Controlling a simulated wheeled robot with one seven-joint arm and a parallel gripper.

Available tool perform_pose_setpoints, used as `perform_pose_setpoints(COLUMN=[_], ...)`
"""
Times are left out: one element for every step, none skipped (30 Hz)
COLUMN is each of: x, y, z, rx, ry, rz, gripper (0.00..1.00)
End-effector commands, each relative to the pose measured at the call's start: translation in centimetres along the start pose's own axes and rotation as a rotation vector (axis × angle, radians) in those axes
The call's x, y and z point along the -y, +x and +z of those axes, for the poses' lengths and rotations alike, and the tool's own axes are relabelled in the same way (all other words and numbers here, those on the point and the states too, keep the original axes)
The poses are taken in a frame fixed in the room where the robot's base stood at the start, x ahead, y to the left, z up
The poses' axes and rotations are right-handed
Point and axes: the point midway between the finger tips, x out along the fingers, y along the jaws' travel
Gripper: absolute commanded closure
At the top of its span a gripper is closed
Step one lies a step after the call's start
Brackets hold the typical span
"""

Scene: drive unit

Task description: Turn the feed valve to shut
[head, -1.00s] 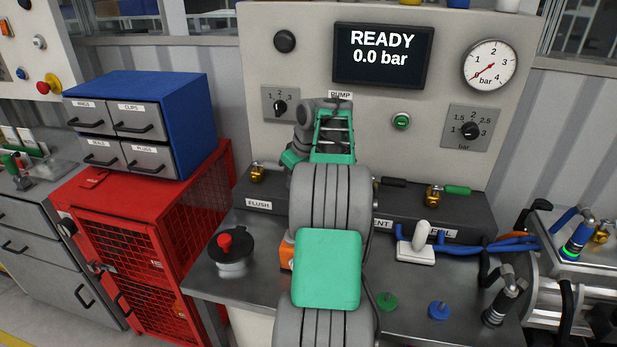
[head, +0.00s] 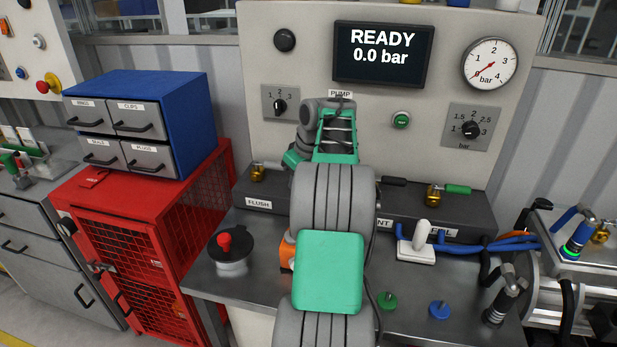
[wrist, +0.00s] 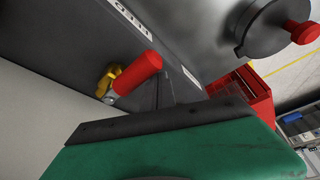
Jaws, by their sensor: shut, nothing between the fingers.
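The feed valve shows in the wrist view as a brass body with a red handle (wrist: 138,74) on a dark grey block. Its handle points away from the pale panel, toward the bench side with the black pot. A white label (wrist: 132,18) beside it appears upside down and seems to read FEED. My gripper (wrist: 165,122) is shut and empty, its dark fingers just below the handle in the picture. A narrow gap seems to separate them; contact cannot be told. In the head view my own arm hides the feed valve and the gripper.
The grey valve block (head: 470,207) also carries a brass valve (head: 258,172) at the left and a green-handled valve (head: 445,192) at the right. A black pot with a red knob (head: 226,241) stands front left. The display (head: 383,54) reads READY, 0.0 bar.

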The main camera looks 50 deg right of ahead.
Motion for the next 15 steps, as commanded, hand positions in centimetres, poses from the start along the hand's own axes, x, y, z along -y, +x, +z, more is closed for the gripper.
perform_pose_setpoints(x=[-0.03, -0.02, -0.02, -0.02, -0.01, -0.01, -0.01, -0.01, -0.01, -0.01, -0.01, -0.02, -0.04, -0.07, -0.12], y=[-0.05, -0.09, -0.14, -0.17, -0.2, -0.22, -0.23, -0.23, -0.23, -0.23, -0.24, -0.25, -0.28, -0.31, -0.39], z=[0.39, 0.56, 0.72, 0.79, 0.81, 0.8, 0.78, 0.78, 0.77, 0.77, 0.76, 0.79, 0.84, 0.92, 1.08], rx=[-0.001, 0.0, 0.0, 0.0, 0.001, 0.001, 0.001, 0.001, 0.001, 0.0, 0.0, 0.0, 0.0, 0.0, 0.0], ry=[0.001, 0.001, 0.001, 0.001, 0.001, 0.001, 0.0, 0.0, 0.0, 0.0, 0.0, 0.0, 0.0, 0.0, 0.0], rz=[0.001, 0.001, 0.0, 0.0, 0.0, -0.001, -0.001, -0.001, -0.001, 0.0, 0.0, 0.0, 0.0, 0.0, 0.0], gripper=[1.0, 1.0, 1.0, 1.0, 1.0, 1.0, 1.0, 1.0, 1.0, 1.0, 1.0, 1.0, 1.0, 1.0, 1.0])
